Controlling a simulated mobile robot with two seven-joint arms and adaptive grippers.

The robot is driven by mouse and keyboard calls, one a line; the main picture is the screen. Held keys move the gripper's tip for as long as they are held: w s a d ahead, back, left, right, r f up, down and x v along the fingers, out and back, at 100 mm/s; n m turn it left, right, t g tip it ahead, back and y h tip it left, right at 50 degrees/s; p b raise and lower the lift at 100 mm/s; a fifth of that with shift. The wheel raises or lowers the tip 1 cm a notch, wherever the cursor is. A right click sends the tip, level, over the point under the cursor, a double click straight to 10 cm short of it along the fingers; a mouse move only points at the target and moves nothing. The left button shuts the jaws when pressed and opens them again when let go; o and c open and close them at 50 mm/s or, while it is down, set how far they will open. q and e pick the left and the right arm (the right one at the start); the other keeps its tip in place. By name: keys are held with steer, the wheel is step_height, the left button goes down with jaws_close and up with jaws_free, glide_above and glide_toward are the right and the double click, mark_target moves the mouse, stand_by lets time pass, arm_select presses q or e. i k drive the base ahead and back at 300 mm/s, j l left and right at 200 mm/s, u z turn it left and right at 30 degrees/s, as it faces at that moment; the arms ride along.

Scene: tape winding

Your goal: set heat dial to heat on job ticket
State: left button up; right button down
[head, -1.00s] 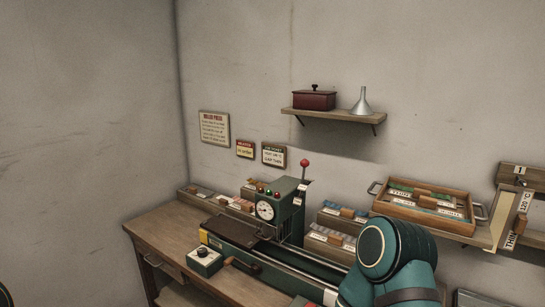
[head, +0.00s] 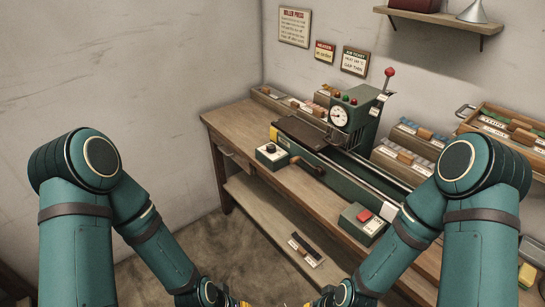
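A small box with a black round knob (head: 270,148) sits at the front edge of the wooden bench, at the near left of the green roller press (head: 357,113). It looks like the heat dial; its setting is too small to read. The press carries a round white gauge (head: 338,116). A framed card (head: 354,61) on the wall looks like the job ticket, but its small print is not clearly legible. My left gripper (head: 232,301) and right gripper (head: 312,302) are mostly cut off at the bottom edge, below and apart from the bench; their fingers cannot be made out.
A box with a red button (head: 362,219) stands on the bench further right. A red-balled lever (head: 389,72) rises behind the press. A wooden tray (head: 508,130) is at right.

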mark_target(271, 148)
steer(key=i+j+z, duration=0.1)
steer(key=z, duration=0.75)
steer(key=i+j+z, duration=0.1)
steer(key=j+z, duration=0.2)
steer(key=j, duration=0.15)
steer(key=j+z, duration=0.3)
steer(key=j, duration=0.2)
steer(key=j+z, duration=0.15)
steer(key=j, duration=1.35)
steer(key=i, duration=0.05)
